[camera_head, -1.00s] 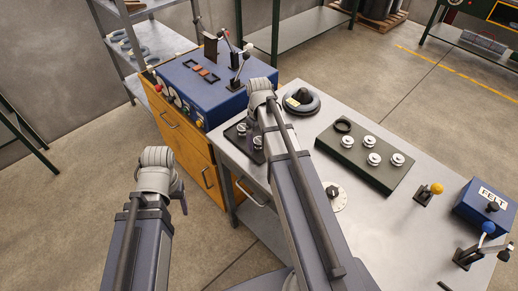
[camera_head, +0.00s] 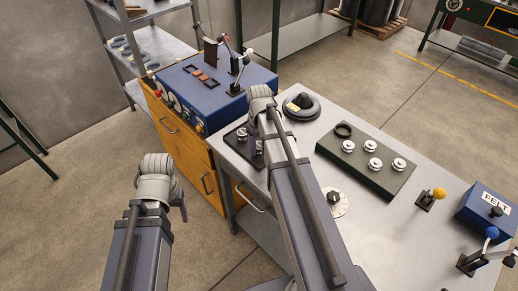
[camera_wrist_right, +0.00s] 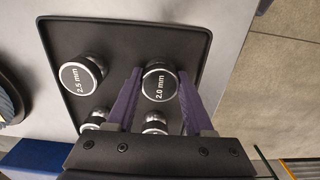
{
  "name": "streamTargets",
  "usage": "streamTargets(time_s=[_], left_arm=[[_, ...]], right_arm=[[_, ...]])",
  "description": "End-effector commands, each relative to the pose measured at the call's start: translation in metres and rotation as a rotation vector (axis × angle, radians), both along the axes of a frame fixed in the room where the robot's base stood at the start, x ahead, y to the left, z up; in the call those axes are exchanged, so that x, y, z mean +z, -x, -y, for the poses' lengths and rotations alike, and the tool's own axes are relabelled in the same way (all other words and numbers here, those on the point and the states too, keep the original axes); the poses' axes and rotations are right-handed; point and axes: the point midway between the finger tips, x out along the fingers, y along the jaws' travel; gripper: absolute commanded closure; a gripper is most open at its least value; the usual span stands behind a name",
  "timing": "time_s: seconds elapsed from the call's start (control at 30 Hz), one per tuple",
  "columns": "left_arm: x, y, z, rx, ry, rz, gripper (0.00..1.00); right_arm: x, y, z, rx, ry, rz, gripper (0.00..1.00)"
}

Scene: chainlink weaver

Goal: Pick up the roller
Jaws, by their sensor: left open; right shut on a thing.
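Two more rollers are partly hidden by the gripper. In the head view, my right arm covers most of the tray and the gripper's fingers. My left gripper (camera_head: 180,198) is open and empty, away from the table at left.
A dark green block (camera_head: 366,160) with several silver rollers and a black ring is right of the tray on the grey table (camera_head: 385,240). A black round device (camera_head: 301,107) stands behind. A blue control box (camera_head: 215,90) with levers is at the back left.

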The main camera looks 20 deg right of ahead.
Motion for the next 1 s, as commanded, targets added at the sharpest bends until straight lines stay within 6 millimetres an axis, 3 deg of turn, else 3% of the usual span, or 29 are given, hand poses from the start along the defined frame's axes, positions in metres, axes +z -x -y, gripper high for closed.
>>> streamTargets(time_s=[0.13,0.7,1.0], left_arm=[[0.000,0.000,0.000,0.000,0.000,0.000,0.34],[0.002,0.000,0.000,0.000,0.000,0.000,0.34],[0.024,0.000,0.000,0.000,0.000,0.000,0.34]], right_arm=[[0.000,0.000,0.000,0.000,0.000,0.000,1.00],[0.002,0.000,0.000,0.000,0.000,0.000,1.00],[0.024,0.000,0.000,0.000,0.000,0.000,1.00]])
